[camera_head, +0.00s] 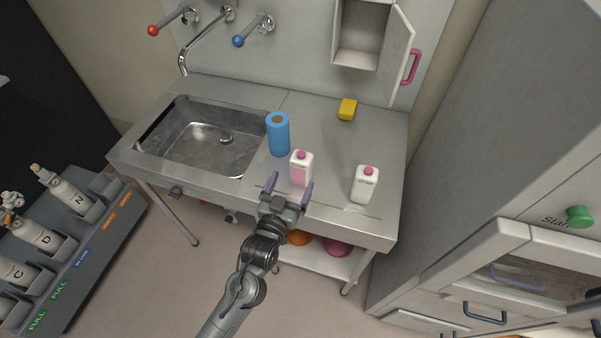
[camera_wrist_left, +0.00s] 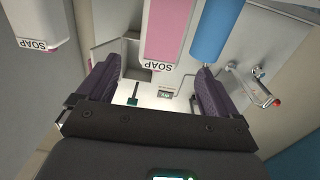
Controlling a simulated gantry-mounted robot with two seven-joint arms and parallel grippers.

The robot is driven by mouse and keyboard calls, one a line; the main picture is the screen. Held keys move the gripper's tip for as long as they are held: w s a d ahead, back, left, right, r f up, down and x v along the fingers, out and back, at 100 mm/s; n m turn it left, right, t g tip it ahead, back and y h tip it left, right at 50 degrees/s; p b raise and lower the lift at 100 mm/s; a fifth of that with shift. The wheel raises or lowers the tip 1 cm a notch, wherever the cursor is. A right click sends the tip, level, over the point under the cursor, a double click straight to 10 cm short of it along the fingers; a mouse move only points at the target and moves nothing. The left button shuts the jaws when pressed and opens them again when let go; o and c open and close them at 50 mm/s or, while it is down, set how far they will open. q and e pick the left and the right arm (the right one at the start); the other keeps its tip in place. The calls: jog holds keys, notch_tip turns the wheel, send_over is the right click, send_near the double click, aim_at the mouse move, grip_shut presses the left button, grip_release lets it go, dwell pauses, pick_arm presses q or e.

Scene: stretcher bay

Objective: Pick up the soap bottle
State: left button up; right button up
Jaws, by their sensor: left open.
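My left gripper (camera_head: 289,188) is open and empty, in front of the pink bottle, with no visible contact. My right gripper is not in view.
A blue roll (camera_head: 279,137) stands just behind and left of the pink bottle. The sink (camera_head: 205,140) is at the left. A yellow sponge (camera_head: 347,109) lies at the back, below an open wall cabinet (camera_head: 362,40). The counter between sponge and white bottle is clear.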

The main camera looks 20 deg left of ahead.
aim_at(298, 169)
pick_arm(q)
jog(key=shift+w+a+b, duration=0.1)
jog(key=shift+w+b, duration=0.3)
jog(key=shift+w, duration=4)
jog(key=shift+c, duration=0.4)
jog(key=shift+r, duration=0.1)
jog(key=c, duration=1.2)
